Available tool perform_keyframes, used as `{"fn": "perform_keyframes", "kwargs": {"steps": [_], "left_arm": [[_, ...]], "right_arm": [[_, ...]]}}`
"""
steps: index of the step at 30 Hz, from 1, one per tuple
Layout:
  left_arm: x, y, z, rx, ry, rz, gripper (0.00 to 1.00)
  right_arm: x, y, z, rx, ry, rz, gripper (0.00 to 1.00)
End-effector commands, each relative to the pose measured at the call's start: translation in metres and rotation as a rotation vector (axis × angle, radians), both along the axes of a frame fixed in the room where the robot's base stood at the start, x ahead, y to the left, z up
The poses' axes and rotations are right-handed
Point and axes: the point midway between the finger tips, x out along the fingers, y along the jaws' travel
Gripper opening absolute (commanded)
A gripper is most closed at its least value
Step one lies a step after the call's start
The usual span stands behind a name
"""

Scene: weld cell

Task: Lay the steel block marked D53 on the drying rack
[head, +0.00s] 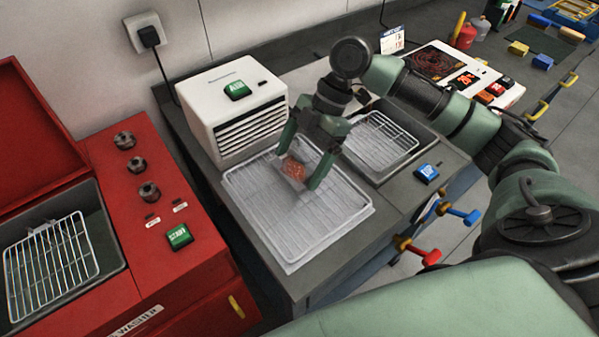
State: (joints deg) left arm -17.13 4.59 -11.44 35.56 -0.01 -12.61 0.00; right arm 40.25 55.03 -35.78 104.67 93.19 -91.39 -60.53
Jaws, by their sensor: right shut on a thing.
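My right gripper (298,169) is over the drying rack (262,215), a white wire rack in a shallow pale tray in front of a white vented dryer. The rest of the rack looks empty. My left gripper is not in view.
The white dryer (232,110) with a green button stands right behind the rack. A second wire basket (378,142) sits in a sunken basin to the right, near a blue button (426,173). A red washer (150,215) with an empty basket stands left.

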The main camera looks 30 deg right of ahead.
Motion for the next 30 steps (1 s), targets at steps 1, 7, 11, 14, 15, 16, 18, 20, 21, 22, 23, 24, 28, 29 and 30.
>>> {"fn": "perform_keyframes", "kwargs": {"steps": [1,7,11,14,15,16,18,20,21,22,23,24,28,29,30], "left_arm": [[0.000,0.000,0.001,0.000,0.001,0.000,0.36],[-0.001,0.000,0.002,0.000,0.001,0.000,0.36],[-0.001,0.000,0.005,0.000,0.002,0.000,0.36],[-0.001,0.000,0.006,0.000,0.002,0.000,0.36],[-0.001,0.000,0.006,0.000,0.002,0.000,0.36],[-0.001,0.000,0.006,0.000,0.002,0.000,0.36],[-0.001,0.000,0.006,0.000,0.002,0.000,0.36],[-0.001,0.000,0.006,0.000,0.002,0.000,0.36],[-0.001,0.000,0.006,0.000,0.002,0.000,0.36],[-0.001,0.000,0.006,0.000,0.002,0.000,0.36],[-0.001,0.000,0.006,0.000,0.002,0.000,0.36],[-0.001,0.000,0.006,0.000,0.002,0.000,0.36],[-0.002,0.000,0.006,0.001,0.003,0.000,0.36],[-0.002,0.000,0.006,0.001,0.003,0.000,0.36],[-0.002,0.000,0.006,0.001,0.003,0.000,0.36]], "right_arm": [[0.001,0.001,-0.001,0.005,-0.003,-0.001,0.18],[0.001,0.001,-0.013,0.003,-0.003,0.000,0.18],[0.000,0.001,-0.030,0.004,0.000,-0.001,0.18],[0.001,0.001,-0.043,0.003,-0.002,-0.001,0.18],[0.001,0.001,-0.047,0.004,-0.004,-0.001,0.18],[0.001,0.001,-0.048,0.004,-0.004,0.000,0.18],[0.001,0.001,-0.049,0.004,-0.005,0.000,0.18],[0.001,0.001,-0.049,0.003,-0.005,0.000,0.18],[0.001,0.001,-0.049,0.003,-0.005,0.000,0.18],[0.001,0.001,-0.049,0.003,-0.005,0.000,0.18],[0.000,0.000,-0.050,0.000,-0.001,0.000,0.96],[0.000,0.000,-0.050,0.000,-0.001,0.000,1.00],[0.000,0.000,-0.050,0.000,-0.001,0.000,1.00],[0.000,0.000,-0.050,0.000,-0.001,0.000,1.00],[0.000,0.000,-0.050,0.000,-0.002,0.000,1.00]]}}
